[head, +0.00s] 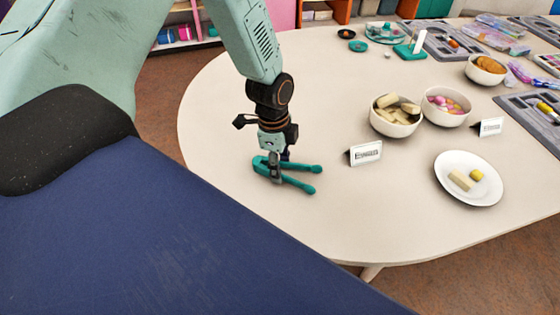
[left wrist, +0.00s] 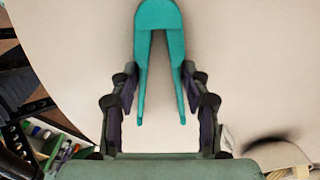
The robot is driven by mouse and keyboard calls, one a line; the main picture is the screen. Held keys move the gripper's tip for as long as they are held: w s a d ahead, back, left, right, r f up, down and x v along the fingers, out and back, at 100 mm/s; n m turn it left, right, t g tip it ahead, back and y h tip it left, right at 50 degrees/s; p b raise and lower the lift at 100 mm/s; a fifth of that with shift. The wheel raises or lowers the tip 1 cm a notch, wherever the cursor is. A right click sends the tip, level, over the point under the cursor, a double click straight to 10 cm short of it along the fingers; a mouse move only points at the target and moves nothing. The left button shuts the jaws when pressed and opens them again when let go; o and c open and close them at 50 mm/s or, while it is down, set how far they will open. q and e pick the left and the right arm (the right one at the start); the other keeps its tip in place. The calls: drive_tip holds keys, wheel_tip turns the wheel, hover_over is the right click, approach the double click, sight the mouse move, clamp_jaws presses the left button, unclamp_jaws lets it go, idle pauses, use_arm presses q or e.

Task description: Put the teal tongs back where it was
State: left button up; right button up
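The teal tongs (head: 298,184) lie on the pale table near its left edge, legs spread and pointing right. My left gripper (head: 276,172) is right over the tongs, pointing down near their joined end. In the left wrist view the tongs (left wrist: 159,18) show with the joined end at the top and both legs running down between the fingers. The left gripper's fingers (left wrist: 159,78) are apart, one on each side of the tongs, with narrow gaps visible. My right gripper is not in view.
A label card (head: 364,153) stands to the right of the tongs. Beyond are a bowl of pale pieces (head: 396,128), a bowl of pink pieces (head: 445,118) and a white plate (head: 470,196). The table (head: 340,225) is clear in front of the tongs.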

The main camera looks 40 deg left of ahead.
use_arm(q)
wheel_tip(320, 180, up, 12)
drive_tip(key=a, duration=0.1)
drive_tip(key=shift+s, duration=0.2)
idle(0.4)
